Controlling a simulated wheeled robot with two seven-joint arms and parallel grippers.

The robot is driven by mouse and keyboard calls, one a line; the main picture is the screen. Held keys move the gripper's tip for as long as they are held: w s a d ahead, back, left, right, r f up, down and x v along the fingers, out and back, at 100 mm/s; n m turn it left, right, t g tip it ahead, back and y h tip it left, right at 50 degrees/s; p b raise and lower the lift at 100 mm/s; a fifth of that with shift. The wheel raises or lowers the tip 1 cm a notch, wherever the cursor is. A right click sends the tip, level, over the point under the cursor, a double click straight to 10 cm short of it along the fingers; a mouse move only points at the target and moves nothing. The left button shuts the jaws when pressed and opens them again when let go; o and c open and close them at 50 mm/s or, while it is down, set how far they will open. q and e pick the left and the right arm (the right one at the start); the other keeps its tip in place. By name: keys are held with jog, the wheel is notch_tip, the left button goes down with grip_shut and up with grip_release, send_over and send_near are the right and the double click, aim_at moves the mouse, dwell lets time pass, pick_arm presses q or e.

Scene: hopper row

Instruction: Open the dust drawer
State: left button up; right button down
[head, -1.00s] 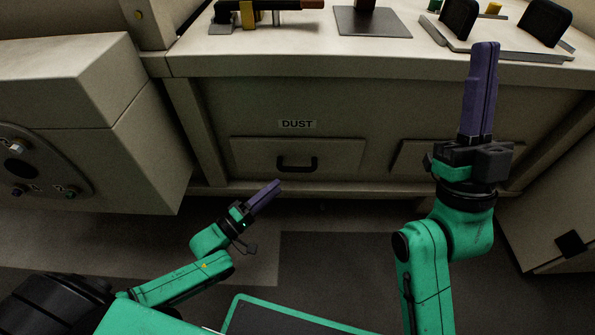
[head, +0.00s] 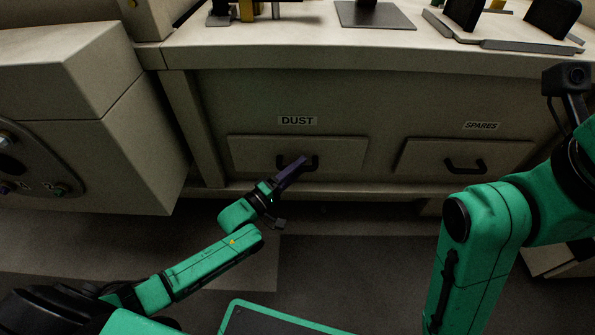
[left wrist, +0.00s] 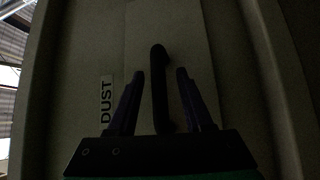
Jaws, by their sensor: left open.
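The dust drawer (head: 245,151) is a beige front under a DUST label (head: 297,121) in the head view, and it looks shut. Its black handle (head: 282,163) is partly hidden by my left gripper (head: 303,161). In the left wrist view the handle (left wrist: 159,85) runs between the two open fingers of my left gripper (left wrist: 160,75), with a gap on each side. The DUST label (left wrist: 106,100) shows left of the fingers. I cannot tell how far the fingertips reach past the handle. My right arm is at the right, with its fingers out of view.
A second drawer (head: 420,153) with a SPARES label (head: 481,126) and black handle is to the right. The workbench top (head: 250,42) holds stands and blocks above. A beige cabinet (head: 130,150) stands at the left.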

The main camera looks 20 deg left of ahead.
pick_arm(q)
grip_shut()
dwell(1.4)
